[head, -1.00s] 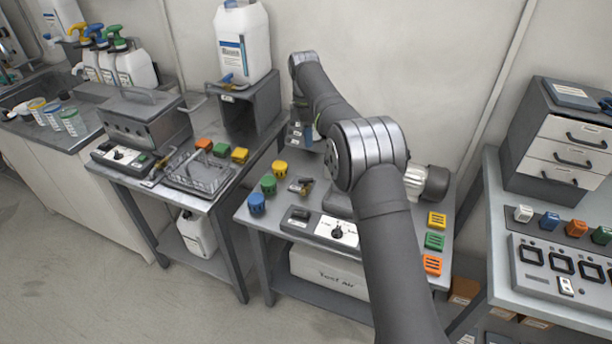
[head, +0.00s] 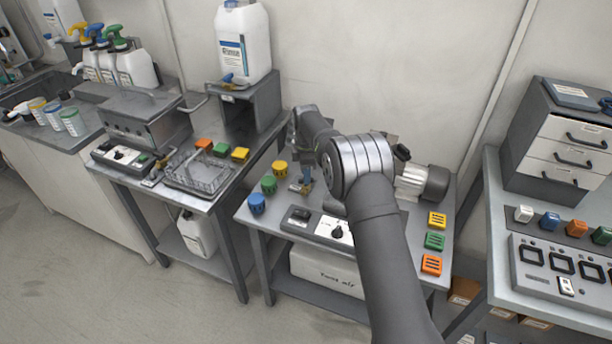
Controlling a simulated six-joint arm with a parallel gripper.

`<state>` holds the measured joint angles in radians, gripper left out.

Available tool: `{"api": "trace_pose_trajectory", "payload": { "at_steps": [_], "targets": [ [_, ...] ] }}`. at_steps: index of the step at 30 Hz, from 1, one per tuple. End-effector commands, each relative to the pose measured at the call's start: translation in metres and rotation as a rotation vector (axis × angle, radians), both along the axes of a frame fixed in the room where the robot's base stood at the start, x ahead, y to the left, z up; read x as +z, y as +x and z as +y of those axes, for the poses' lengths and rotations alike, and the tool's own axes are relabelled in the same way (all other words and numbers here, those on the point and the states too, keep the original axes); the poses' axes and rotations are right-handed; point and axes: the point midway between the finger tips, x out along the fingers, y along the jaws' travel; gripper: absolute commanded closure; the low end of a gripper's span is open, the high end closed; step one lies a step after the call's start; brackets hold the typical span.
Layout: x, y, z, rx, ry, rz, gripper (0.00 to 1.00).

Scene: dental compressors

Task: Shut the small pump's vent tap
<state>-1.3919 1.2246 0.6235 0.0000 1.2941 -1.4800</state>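The small pump (head: 426,183), with a ribbed silver body and a dark end cap, stands on the middle table, partly hidden behind my arm. A small brass-coloured tap (head: 297,188) sits at the left of this table, beside the yellow knob-like cap. My gripper (head: 306,184) points down at the tap, its fingers small and partly merged with it. I cannot tell whether they touch the tap, whether they are open or shut, or how the tap's handle is turned.
Yellow (head: 280,168), green (head: 269,184) and blue (head: 257,204) caps stand close left of the tap. A switch panel (head: 318,228) lies in front. Yellow, green and orange blocks (head: 431,264) line the table's right side.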

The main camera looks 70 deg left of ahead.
Motion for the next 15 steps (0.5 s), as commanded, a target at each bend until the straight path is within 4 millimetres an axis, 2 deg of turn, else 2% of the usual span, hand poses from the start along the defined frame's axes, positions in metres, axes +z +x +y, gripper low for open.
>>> {"api": "trace_pose_trajectory", "payload": {
  "at_steps": [6, 14, 15],
  "targets": [
    [-0.0143, 0.0000, 0.0000, 0.000, 0.001, 0.000, 0.65],
    [-0.0152, 0.0000, 0.0000, 0.000, 0.001, 0.000, 0.65],
    [-0.0151, 0.0000, 0.0000, 0.000, 0.001, 0.000, 0.73]
  ]
}}
